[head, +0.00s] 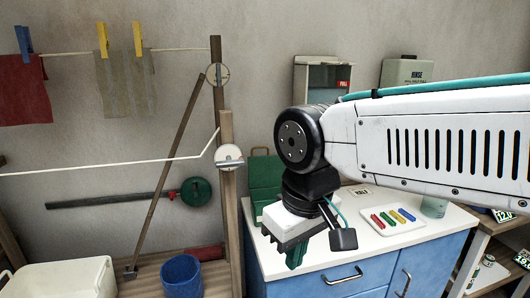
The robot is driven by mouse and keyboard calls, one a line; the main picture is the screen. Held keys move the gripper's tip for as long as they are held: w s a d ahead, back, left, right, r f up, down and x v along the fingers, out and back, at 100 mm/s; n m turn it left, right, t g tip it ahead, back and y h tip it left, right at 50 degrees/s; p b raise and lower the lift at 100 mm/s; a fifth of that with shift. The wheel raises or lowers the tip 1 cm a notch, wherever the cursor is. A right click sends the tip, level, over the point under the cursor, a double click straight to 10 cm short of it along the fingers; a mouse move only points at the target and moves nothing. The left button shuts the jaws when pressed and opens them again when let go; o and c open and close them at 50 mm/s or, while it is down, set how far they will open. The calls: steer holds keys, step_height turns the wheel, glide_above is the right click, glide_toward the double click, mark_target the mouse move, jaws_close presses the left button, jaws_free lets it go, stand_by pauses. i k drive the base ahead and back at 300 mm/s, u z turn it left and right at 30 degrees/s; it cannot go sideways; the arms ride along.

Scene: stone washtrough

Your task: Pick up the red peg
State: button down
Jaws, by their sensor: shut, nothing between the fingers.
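The red peg (377,221) lies at the left end of a row of small colored pegs on a white tray (410,232) on the counter. Green, yellow and blue pegs lie to its right. My gripper (295,258) points down at the counter's front left, left of the tray in the picture and apart from the pegs. Its greenish fingers are together and hold nothing. The red peg is in plain view.
The white counter (345,247) tops a blue cabinet (375,280). A green box (265,178) stands behind my gripper, and a pale cup (434,207) stands right of the tray. Wooden posts (229,190) rise at the left, near a blue bucket (181,276).

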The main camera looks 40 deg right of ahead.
mark_target(379, 223)
steer(key=z, duration=3)
steer(key=k, duration=0.85)
steer(key=u, duration=1.1)
steer(key=i, duration=0.5)
